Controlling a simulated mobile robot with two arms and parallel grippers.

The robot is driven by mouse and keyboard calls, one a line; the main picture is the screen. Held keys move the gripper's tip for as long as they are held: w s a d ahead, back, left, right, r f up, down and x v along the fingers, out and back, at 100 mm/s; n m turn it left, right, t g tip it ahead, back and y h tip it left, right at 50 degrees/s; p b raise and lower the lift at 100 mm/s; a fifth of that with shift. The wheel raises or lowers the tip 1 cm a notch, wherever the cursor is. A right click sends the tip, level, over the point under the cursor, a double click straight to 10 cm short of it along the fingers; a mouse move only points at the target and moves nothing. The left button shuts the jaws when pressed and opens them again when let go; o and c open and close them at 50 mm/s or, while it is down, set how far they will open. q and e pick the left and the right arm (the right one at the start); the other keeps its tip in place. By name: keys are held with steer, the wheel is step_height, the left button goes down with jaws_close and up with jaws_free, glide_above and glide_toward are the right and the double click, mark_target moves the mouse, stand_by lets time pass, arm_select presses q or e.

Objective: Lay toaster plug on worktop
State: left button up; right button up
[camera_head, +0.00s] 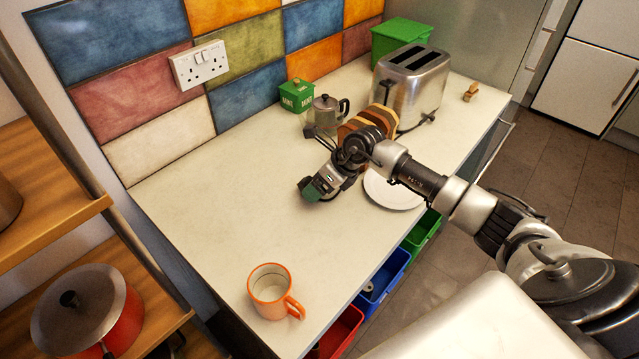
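The steel toaster (410,88) stands upright at the far end of the pale worktop (215,220), with two dark slots on top. My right arm reaches in from the right over the worktop. Its gripper (318,186) is above the middle of the worktop, left of the white plate. A dark green part shows at its lower left end; I cannot tell whether this is the gripper or something held. The toaster plug and its cord cannot be made out; my arm hides part of this area. The finger gap is unclear. My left gripper is not in view.
A double wall socket (200,65) is on the tiles. A moka pot (327,113), green tin (296,95), sliced bread (372,122) and plate (393,190) are near my arm. An orange mug (272,290) stands at the near end. The left middle of the worktop is clear.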

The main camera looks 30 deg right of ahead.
steer(key=b+v, duration=0.2)
steer(key=v, duration=0.8)
steer(key=shift+s+r, duration=0.2)
steer(key=shift+r, duration=0.05)
steer(key=shift+d, duration=0.15)
